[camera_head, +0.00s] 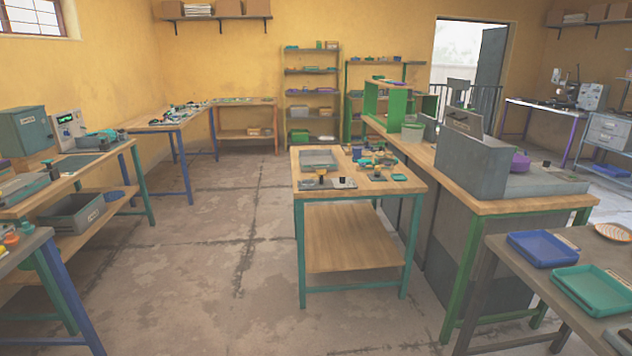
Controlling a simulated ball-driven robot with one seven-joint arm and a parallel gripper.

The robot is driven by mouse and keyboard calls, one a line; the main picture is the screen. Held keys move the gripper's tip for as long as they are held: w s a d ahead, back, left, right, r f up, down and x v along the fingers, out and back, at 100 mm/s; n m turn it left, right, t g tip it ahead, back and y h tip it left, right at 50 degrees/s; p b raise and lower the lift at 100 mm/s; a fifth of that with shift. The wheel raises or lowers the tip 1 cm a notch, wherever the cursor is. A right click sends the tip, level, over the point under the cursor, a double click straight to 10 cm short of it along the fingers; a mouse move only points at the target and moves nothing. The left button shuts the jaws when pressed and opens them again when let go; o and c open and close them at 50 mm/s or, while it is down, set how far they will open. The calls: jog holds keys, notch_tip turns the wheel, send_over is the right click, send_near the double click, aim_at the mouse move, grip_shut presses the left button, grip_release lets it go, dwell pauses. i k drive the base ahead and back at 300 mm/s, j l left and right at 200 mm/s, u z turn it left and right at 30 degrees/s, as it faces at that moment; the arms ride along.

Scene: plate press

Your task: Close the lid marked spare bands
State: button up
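A large grey box (472,158) stands on the wooden bench at the right, with a raised grey lid (464,122) that bears a small pale label. The label is too small to read, so I cannot tell whether it says spare bands. Behind it, a smaller greenish bin (412,133) stands on the same bench, with a grey panel beside it that may be its raised lid. My gripper is not in view.
A wooden table (350,238) with small parts stands in the middle. A blue tray (541,250) and a teal tray (596,290) lie on the near right table. An open grey bin (80,217) sits on the left bench's shelf. The concrete floor (215,260) left of centre is clear.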

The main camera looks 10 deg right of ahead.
aim_at(467, 122)
jog(key=i+l+z, duration=0.2)
jog(key=i, duration=0.25)
jog(key=i+l+z, duration=0.25)
jog(key=i, duration=0.25)
jog(key=i+l+z, duration=0.2)
jog(key=i, duration=0.3)
jog(key=i+l, duration=0.1)
jog(key=i, duration=0.4)
